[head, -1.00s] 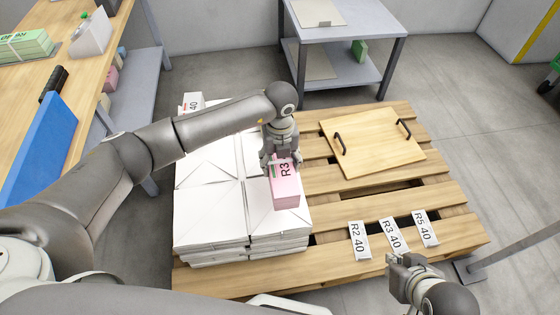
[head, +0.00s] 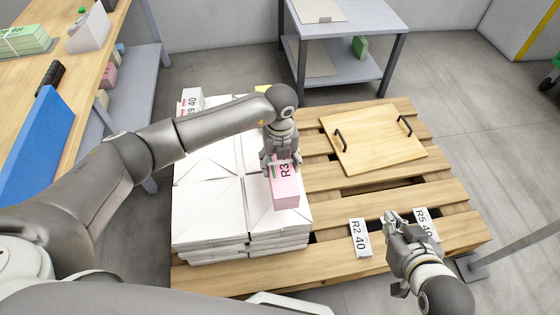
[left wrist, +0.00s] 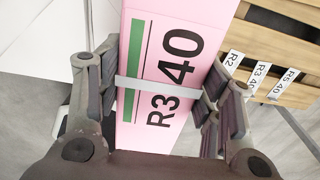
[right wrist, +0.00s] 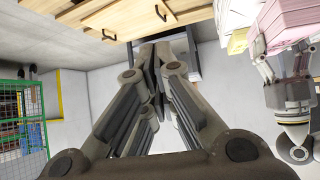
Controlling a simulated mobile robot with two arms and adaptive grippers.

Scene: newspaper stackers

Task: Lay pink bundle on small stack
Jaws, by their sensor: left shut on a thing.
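The pink bundle (head: 286,197), marked R3 40 with a green stripe and a pale strap, is in my left gripper (head: 281,166). The left wrist view shows the fingers on both sides of the bundle (left wrist: 145,55). It is over the front right part of the white stacks (head: 208,207) on the pallet; I cannot tell whether it touches them. My right gripper (head: 404,218) is over the front right of the pallet, apart from the bundle. In the right wrist view its fingers (right wrist: 156,62) look closed together, with nothing seen between them.
The wooden pallet (head: 330,218) has bare slats right of the stacks. A handled board (head: 375,140) lies on it. Cards R2 40 (head: 360,238) and R5 40 (head: 427,222) lie near its front. A grey table (head: 345,30) stands behind, a workbench (head: 85,95) at left.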

